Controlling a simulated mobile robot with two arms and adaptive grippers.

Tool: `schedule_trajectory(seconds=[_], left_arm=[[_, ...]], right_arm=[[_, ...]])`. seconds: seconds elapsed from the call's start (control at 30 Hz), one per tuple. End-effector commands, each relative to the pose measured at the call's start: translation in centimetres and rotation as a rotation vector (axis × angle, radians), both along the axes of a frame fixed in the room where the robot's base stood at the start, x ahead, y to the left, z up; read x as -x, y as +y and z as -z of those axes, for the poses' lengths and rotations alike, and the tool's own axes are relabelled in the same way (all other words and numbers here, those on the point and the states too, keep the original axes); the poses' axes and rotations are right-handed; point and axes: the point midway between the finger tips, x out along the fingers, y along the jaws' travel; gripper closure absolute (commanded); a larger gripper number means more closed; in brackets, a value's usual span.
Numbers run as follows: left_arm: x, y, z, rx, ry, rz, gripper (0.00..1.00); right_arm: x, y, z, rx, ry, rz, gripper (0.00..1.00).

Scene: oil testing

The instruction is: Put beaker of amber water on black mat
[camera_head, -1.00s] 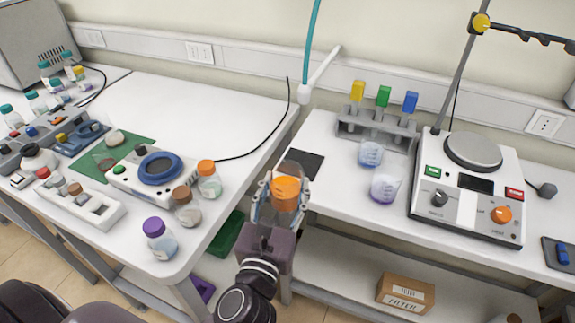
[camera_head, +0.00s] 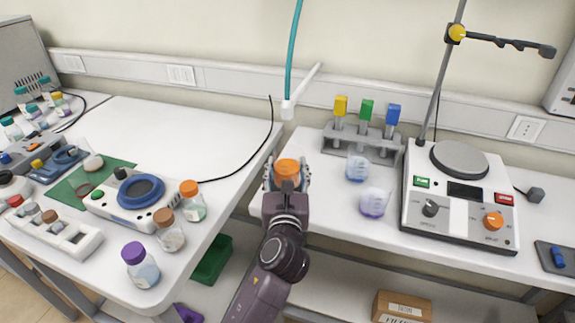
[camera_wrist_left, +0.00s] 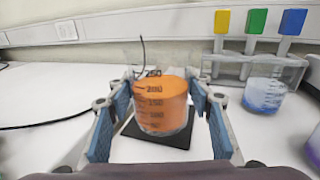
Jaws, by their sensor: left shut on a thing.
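My left gripper (camera_head: 287,180) is shut around a beaker of amber water (camera_head: 287,170), an orange liquid in clear glass with volume marks. In the left wrist view the beaker (camera_wrist_left: 160,105) stands upright between the two blue-padded fingers (camera_wrist_left: 162,118). The black mat (camera_wrist_left: 128,128) shows under and around the beaker's base in that view. I cannot tell whether the base touches the mat. In the head view the gripper and beaker hide the mat. My right gripper is not in view.
A hotplate stirrer (camera_head: 460,200) stands further right. A teal hose with a white nozzle (camera_head: 289,108) hangs behind the gripper.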

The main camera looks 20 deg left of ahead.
Motion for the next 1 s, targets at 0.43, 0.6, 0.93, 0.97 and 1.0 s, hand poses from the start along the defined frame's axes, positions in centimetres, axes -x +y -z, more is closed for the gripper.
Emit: schedule_trajectory(seconds=[0.43, 0.6, 0.93, 0.97, 1.0], left_arm=[[-4.5, 1.3, 1.1, 0.001, 0.0, 0.001, 0.85], [-4.5, 1.2, 3.5, 0.0, 0.0, 0.001, 0.85], [-4.5, 1.3, 3.7, -0.002, -0.002, 0.002, 0.85], [-4.5, 1.3, 3.8, -0.002, -0.002, 0.002, 0.85], [-4.5, 1.3, 3.8, 0.0, 0.001, 0.001, 0.5]], right_arm=[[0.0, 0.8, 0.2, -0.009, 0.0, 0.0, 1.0], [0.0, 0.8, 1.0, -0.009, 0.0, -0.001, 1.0], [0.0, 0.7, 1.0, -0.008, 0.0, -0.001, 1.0], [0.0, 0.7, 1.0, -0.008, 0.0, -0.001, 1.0], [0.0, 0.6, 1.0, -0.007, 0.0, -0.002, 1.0]])
